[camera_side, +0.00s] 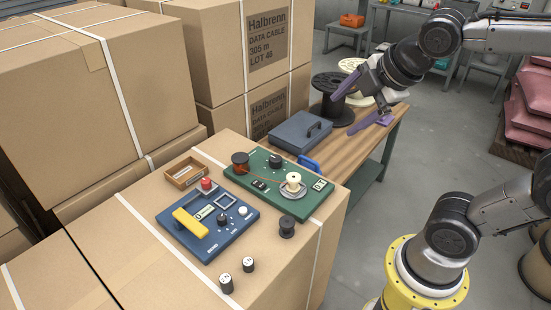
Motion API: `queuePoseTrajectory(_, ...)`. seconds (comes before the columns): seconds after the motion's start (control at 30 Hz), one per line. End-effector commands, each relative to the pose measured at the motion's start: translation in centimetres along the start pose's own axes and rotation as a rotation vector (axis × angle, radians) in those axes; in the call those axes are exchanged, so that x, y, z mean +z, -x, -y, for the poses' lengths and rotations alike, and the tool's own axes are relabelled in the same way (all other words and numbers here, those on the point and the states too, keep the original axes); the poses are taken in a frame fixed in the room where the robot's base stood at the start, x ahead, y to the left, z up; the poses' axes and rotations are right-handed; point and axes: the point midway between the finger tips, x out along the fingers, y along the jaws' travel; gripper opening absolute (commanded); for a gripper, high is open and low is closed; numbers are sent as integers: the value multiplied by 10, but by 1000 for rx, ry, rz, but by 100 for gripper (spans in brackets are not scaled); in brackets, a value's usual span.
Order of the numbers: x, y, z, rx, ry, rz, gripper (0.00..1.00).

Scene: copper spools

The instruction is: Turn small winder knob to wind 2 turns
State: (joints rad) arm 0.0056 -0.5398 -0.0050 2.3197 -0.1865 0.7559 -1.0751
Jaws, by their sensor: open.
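The green winder board (259,184) lies on top of a cardboard box in the middle of the view. On it stand a small black knob (275,160), a copper-wound spool (240,164), a cream spool (293,183) and a small counter display (319,185). A copper-coloured strand runs from the wound spool toward the cream one. My gripper (360,120), with purple fingers, is open and empty at the upper right. It is above the wooden bench, well apart from the winder board and its knob. The counter's digits are too small to read surely.
A blue panel (228,237) with a yellow handle, red button and knobs sits in front. A small wooden tray (185,173), a dark spool (287,227) and two black cylinders (226,283) are nearby. A blue-grey case (300,132) and large reels stand behind. Tall boxes rise at left.

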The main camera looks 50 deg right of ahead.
Motion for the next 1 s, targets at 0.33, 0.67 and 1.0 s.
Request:
queuePoseTrajectory(0.33,-19,-99,-90,-80,870,98,82)
queuePoseTrajectory(0.67,-21,-224,-100,-264,1237,93,82)
queuePoseTrajectory(1.0,-12,-273,-72,-378,1245,67,82)
